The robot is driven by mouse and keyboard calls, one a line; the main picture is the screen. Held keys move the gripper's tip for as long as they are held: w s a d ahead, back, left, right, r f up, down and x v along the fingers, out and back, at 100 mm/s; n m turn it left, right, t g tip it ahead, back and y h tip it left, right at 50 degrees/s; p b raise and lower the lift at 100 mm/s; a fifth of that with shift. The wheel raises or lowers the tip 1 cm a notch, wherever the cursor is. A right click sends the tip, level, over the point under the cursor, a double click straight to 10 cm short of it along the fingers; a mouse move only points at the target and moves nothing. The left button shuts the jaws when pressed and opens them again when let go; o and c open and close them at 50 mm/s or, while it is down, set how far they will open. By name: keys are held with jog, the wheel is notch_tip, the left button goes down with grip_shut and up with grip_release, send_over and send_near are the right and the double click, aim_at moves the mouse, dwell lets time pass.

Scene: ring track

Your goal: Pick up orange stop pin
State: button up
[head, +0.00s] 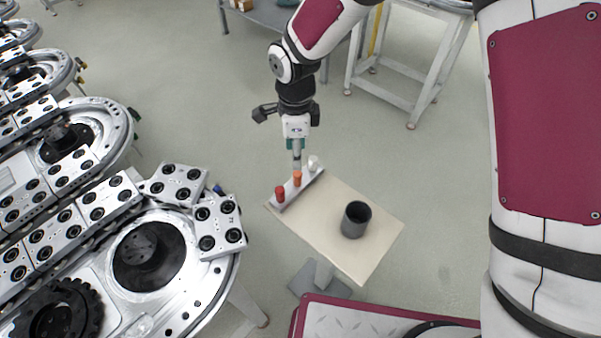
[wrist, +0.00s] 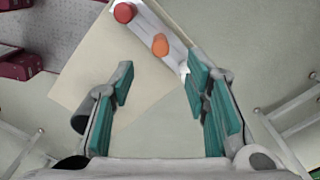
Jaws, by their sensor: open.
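The orange stop pin (head: 297,178) stands in the middle of a narrow grey holder (head: 288,194) at the far left edge of a small beige table. A red pin (head: 280,192) stands on one side of it and a white pin (head: 314,162) on the other. My gripper (head: 297,162) is above the holder, pointing down, just behind the orange pin in the head view. In the wrist view the orange pin (wrist: 160,45) lies ahead between the lines of the two open teal fingers (wrist: 160,85). Nothing is between the fingers. The white pin is mostly hidden there by the right finger.
A dark grey cup (head: 355,220) stands on the beige table (head: 325,230), right of the holder. The ring track (head: 150,250) with metal carriers fills the left side. A white frame stand (head: 410,75) is behind to the right. Open floor lies around the table.

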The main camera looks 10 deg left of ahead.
aim_at(297, 173)
notch_tip(297, 173, down, 10)
jog(key=shift+f+p, duration=0.25)
jog(key=shift+p, duration=0.55)
grip_shut()
